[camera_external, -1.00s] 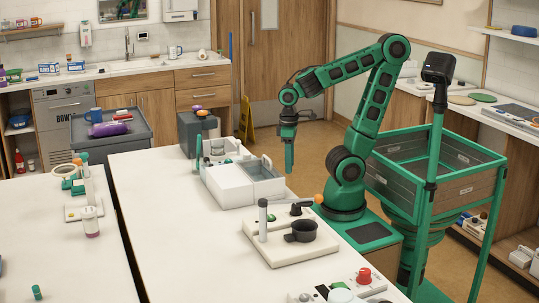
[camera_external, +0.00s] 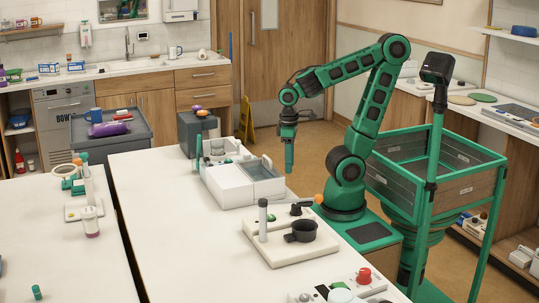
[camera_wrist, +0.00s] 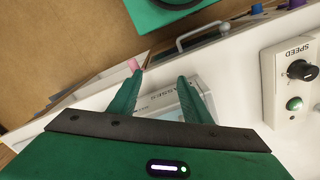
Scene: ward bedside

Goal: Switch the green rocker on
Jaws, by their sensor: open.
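My gripper (camera_external: 289,170) hangs pointing down beside the right edge of the white table, apart from everything on it. In the wrist view its two green fingers (camera_wrist: 160,78) are spread with nothing held between them. A rocker cannot be made out for certain. In the wrist view a white panel marked SPEED (camera_wrist: 271,90) at the right carries a black knob (camera_wrist: 302,70) and a round green button (camera_wrist: 294,103).
A white lidded unit (camera_external: 228,190) stands left of my gripper. A board (camera_external: 285,255) with a black pot (camera_external: 301,232) and a grey post (camera_external: 263,218) lies nearer the camera. The left part of the white table (camera_external: 165,230) is clear.

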